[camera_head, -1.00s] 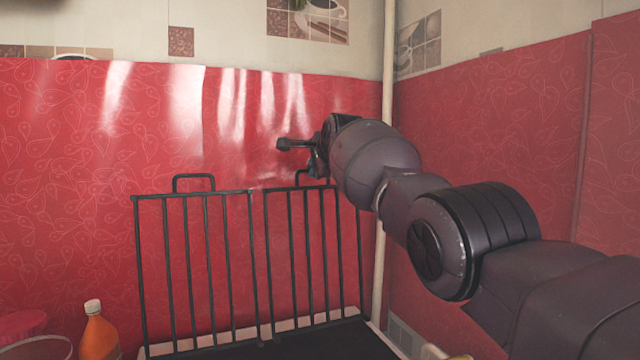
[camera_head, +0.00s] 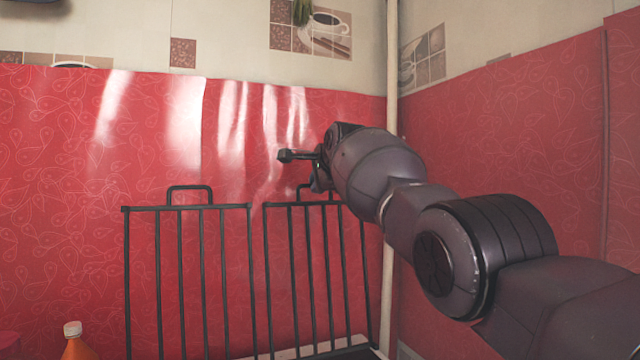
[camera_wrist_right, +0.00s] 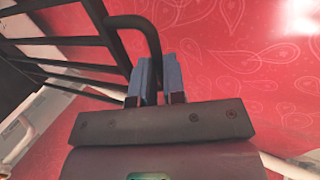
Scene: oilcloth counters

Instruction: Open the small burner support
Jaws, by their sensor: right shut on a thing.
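Two black wire burner supports stand upright against the red wall. The left one (camera_head: 187,208) has a loop handle on its top bar. The right one (camera_head: 308,235) looks somewhat narrower and is taken as the small one. My right gripper (camera_wrist_right: 158,78) is shut on the right support's loop handle (camera_wrist_right: 147,25), whose bar passes between the blue-grey fingers in the right wrist view. In the head view that gripper (camera_head: 318,180) is at the support's top edge, partly hidden by my wrist. My left gripper is not in view.
An orange bottle (camera_head: 77,347) with a pale cap stands at the lower left. A pale vertical pipe (camera_head: 391,100) runs up the wall corner behind my right arm. The burners below the supports are out of the head view.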

